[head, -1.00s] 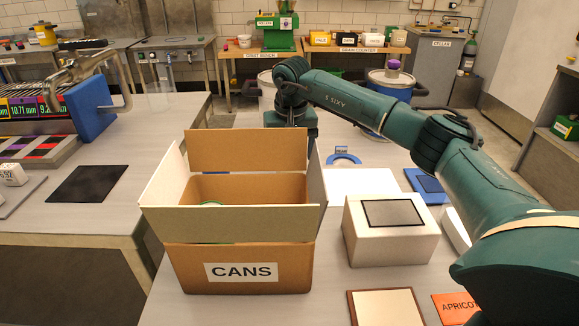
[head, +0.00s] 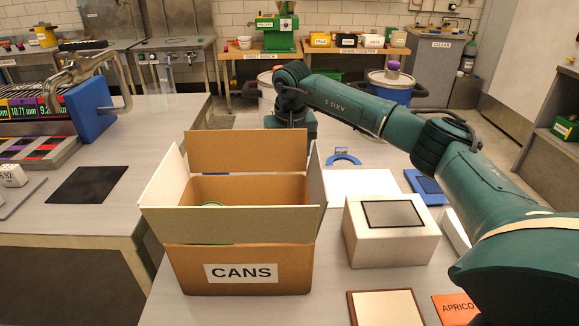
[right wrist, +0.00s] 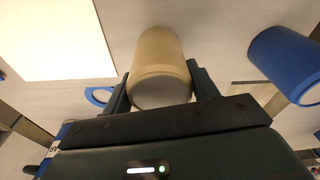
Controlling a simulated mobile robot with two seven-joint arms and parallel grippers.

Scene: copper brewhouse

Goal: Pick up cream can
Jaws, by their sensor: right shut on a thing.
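The cream can (right wrist: 161,58) is between the two fingers of my right gripper (right wrist: 160,88) in the right wrist view, and the fingers are shut on it. A pale table surface shows beyond the can. In the head view my right arm reaches in from the right, and its wrist is behind the CANS box. The fingers and the cream can do not show there. My left gripper is in neither view.
A blue cylinder (right wrist: 287,66) shows in the right wrist view.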

